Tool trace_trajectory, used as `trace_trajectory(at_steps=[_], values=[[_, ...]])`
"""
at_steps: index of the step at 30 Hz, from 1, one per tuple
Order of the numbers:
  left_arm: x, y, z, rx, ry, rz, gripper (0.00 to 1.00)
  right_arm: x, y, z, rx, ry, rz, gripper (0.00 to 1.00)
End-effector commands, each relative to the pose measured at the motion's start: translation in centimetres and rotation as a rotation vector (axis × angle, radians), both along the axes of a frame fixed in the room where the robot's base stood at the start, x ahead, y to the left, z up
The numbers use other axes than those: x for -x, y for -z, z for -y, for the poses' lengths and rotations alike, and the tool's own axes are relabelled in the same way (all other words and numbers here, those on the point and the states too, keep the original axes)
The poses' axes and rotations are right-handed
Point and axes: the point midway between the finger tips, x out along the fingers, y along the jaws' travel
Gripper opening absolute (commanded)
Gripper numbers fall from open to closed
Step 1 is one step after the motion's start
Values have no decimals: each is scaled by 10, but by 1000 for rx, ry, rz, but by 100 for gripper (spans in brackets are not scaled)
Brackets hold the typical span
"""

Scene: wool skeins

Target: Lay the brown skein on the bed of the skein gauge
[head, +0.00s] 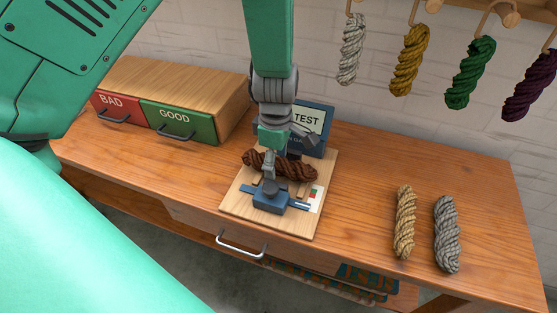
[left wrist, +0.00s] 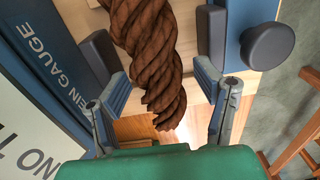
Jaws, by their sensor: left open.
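The brown skein (head: 300,170) lies across the skein gauge, over its wooden board (head: 235,205) between the blue clamp with its knob (head: 270,200) and the dark display (head: 315,118). Its exact contact with the bed is hidden. My left gripper (head: 281,160) points down over the skein, open, with one finger in front and one behind. In the left wrist view the skein (left wrist: 155,60) runs between the two spread fingers (left wrist: 157,75), with gaps on both sides. The display reads "TEST" in the head view and "NO T" in the wrist view. My right gripper is out of view.
A wooden drawer box labelled BAD (head: 115,107) and GOOD (head: 180,122) stands back left. A tan skein (head: 404,222) and a grey skein (head: 447,234) lie on the bench at right. Several skeins hang on pegs above. Bench between gauge and loose skeins is clear.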

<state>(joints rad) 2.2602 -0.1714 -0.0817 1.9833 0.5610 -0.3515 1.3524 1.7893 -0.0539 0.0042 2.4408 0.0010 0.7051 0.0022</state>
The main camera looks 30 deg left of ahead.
Motion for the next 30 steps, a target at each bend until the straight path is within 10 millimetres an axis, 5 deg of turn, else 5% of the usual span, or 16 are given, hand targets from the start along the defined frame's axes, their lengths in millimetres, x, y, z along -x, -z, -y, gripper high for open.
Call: trace_trajectory(at_steps=[5, 19, 30], values=[[0, -14, -1, -3, -3, 3, 66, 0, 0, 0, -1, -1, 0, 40], [-4, -113, 1, -6, -1, 3, 66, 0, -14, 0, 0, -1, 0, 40], [-4, -132, -1, -2, -3, -1, 66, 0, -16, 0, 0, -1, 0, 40]])
